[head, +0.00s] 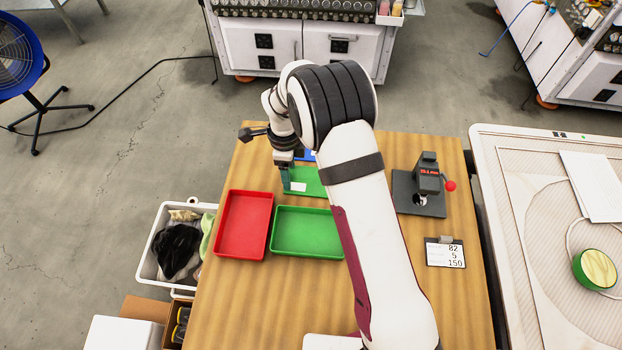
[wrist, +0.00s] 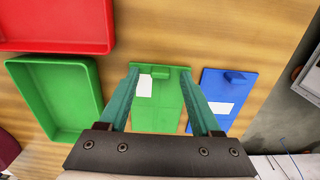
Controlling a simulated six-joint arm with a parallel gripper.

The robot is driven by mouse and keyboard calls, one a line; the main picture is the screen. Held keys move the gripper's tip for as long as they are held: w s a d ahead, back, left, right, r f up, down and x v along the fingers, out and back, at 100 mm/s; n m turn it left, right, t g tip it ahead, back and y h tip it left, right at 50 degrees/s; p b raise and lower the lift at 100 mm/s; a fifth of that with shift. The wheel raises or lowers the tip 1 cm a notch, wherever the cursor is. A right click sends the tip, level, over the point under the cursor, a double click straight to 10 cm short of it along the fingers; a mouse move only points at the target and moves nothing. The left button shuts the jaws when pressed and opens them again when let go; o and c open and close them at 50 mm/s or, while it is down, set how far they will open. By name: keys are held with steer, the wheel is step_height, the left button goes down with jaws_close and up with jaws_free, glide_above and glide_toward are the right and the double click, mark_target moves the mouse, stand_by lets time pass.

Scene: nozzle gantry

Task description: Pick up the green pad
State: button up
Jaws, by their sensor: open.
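The green pad (wrist: 158,105) is a flat plate lying on the wooden table, with a white label and a small raised green block near one edge. It also shows in the head view (head: 314,184), partly hidden by my arm. My gripper (wrist: 160,80) is open, with its two teal fingers on either side of the pad in the wrist view. In the head view my gripper (head: 286,180) points down at the pad's left part. Nothing is between the fingers except the pad below; I cannot tell the height gap.
A blue pad (wrist: 222,98) lies beside the green pad. A red tray (head: 243,225) and a green tray (head: 307,232) sit nearer on the table. A black device (head: 420,190) with a red knob and a clipboard (head: 445,253) are at the right.

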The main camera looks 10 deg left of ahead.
jaws_close()
stand_by(0.5)
